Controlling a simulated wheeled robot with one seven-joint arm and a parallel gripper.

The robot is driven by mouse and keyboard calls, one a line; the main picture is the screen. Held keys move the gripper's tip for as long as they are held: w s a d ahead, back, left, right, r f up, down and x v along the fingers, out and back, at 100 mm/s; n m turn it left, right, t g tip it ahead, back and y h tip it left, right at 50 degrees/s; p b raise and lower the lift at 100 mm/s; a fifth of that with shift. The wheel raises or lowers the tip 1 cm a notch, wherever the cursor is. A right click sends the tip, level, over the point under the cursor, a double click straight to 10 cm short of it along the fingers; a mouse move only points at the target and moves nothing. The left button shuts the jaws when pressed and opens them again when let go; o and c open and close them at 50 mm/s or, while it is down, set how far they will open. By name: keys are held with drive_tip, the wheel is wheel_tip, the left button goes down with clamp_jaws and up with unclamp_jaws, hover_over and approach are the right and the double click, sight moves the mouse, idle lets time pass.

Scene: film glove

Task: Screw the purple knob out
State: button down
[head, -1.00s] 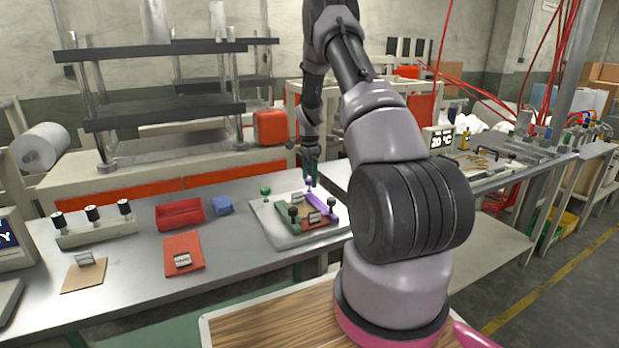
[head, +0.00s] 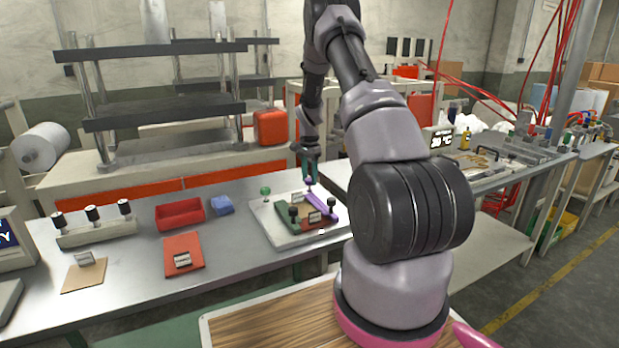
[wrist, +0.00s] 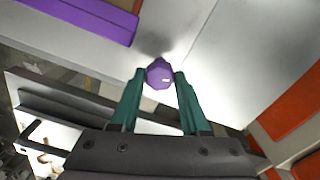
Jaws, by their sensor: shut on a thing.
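The purple knob (wrist: 159,75) is between the green fingertips of my gripper (wrist: 160,73) in the wrist view. In the head view the knob (head: 310,182) shows small under my gripper (head: 311,177), which points down at the back of a pale plate (head: 264,226). My gripper is shut on the knob. The plate carries a fixture with a long purple bar (head: 322,205), which also shows in the wrist view (wrist: 85,18). I cannot tell whether the knob still touches what is under it; its lower part is hidden.
A green knob (head: 265,191) stands on the plate's left, and black knobs (head: 294,212) stand at the fixture's front. A red bin (head: 180,214), a blue block (head: 222,205) and an orange board (head: 183,255) lie to the left.

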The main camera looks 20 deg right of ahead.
sight(310, 179)
drive_tip(key=n, duration=0.3)
drive_tip(key=shift+n, duration=0.4)
drive_tip(key=n, duration=0.3)
drive_tip(key=shift+n, duration=0.3)
drive_tip(key=n, duration=0.6)
drive_tip(key=shift+n, duration=0.3)
drive_tip(key=shift+c, duration=1.9)
unclamp_jaws()
wheel_tip(310, 179, up, 11)
